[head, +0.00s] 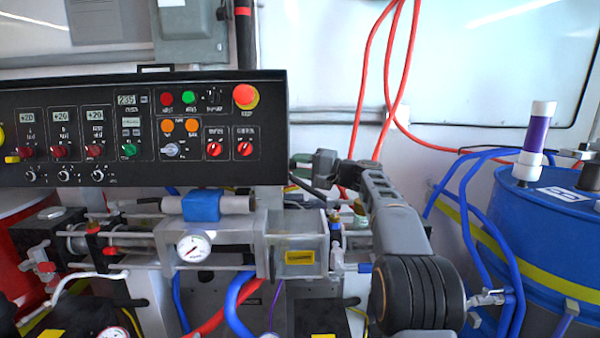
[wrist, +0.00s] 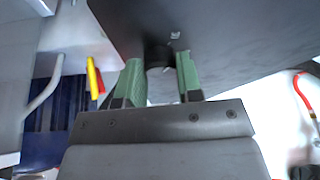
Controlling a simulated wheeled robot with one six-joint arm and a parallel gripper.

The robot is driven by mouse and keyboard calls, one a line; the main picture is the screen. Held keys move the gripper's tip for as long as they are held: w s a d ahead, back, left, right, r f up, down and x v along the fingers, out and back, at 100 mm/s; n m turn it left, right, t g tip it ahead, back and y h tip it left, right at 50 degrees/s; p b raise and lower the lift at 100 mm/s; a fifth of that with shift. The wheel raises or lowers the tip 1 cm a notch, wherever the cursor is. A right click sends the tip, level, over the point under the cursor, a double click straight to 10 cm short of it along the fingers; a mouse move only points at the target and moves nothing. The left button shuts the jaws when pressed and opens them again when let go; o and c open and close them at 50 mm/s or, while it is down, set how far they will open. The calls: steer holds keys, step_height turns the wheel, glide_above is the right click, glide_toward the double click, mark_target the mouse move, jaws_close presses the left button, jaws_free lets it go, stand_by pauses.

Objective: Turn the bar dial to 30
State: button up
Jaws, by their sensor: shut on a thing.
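My gripper (head: 302,170) is at the lower right edge of the black control panel (head: 70,120). In the wrist view its two green fingers (wrist: 157,75) stand on either side of a dark round knob (wrist: 157,55) on a dark panel face, and they are shut on it. No scale or pointer on that knob can be read, so I cannot tell its setting. In the head view the knob is hidden. A white-faced pressure gauge (head: 193,249) is on the pipework below the panel; its reading is too small to tell.
The panel carries several other knobs, a red emergency button (head: 245,96) and a small display (head: 126,100). Metal pipework with a blue block (head: 201,206) runs under the panel. Red hoses (head: 408,70) hang behind my arm. A blue drum (head: 545,230) stands at right.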

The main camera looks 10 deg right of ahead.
stand_by(0.5)
steer(key=o, duration=0.9)
steer(key=shift+o, duration=0.2)
steer(key=v, duration=1.3)
steer(key=shift+s+d, duration=0.15)
steer(key=shift+d, duration=0.2)
steer(key=shift+f, duration=0.1)
